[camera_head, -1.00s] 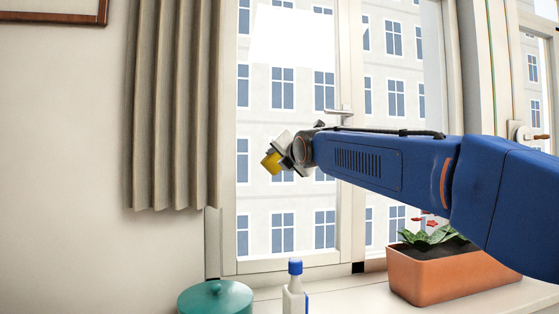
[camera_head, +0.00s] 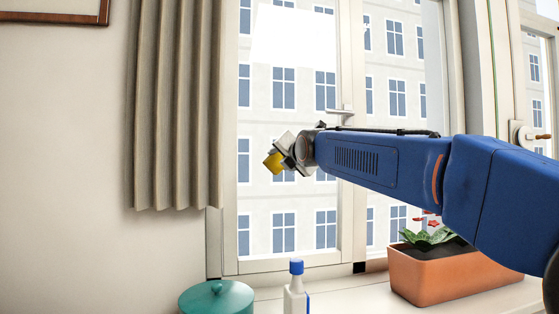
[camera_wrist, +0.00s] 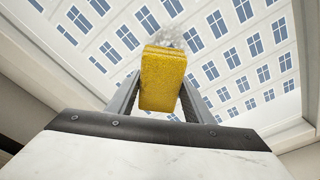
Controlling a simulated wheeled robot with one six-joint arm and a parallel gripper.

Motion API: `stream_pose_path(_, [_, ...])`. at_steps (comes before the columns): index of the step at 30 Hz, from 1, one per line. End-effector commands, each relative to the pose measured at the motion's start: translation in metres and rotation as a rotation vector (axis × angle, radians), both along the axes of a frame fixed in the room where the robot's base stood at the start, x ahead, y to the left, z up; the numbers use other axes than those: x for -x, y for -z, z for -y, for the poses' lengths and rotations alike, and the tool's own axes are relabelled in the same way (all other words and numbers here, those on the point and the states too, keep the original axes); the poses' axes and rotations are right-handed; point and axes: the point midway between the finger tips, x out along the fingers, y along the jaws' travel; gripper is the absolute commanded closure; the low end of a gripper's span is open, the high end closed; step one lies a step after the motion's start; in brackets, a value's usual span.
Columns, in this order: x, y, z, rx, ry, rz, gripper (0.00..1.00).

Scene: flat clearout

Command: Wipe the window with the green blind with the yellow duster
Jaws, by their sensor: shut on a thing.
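My gripper (camera_head: 285,158) is shut on the yellow duster (camera_head: 273,163) in front of a window pane (camera_head: 258,200). In the wrist view the yellow duster (camera_wrist: 163,80) sits between the two fingers of my gripper (camera_wrist: 155,100), with a pale speckled patch showing just beyond its far end. Building windows show through the glass behind it. I cannot tell whether the duster touches the glass. No green blind shows in either view; the window in the head view has a beige curtain (camera_head: 175,100) at its left.
A teal lidded pot (camera_head: 216,299) and a white bottle with a blue cap (camera_head: 296,290) stand below the window. A terracotta planter (camera_head: 440,276) with a plant is on the sill at right, below my arm. A window handle (camera_head: 343,112) sticks out above my wrist.

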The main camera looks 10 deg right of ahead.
Motion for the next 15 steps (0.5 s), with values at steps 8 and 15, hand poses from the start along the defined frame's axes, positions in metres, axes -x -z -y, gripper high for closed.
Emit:
stream_pose_path(8, [0.001,0.000,0.022,-0.002,0.004,0.001,0.71])
stream_pose_path(15, [0.002,-0.001,0.034,-0.001,0.002,0.002,0.71])
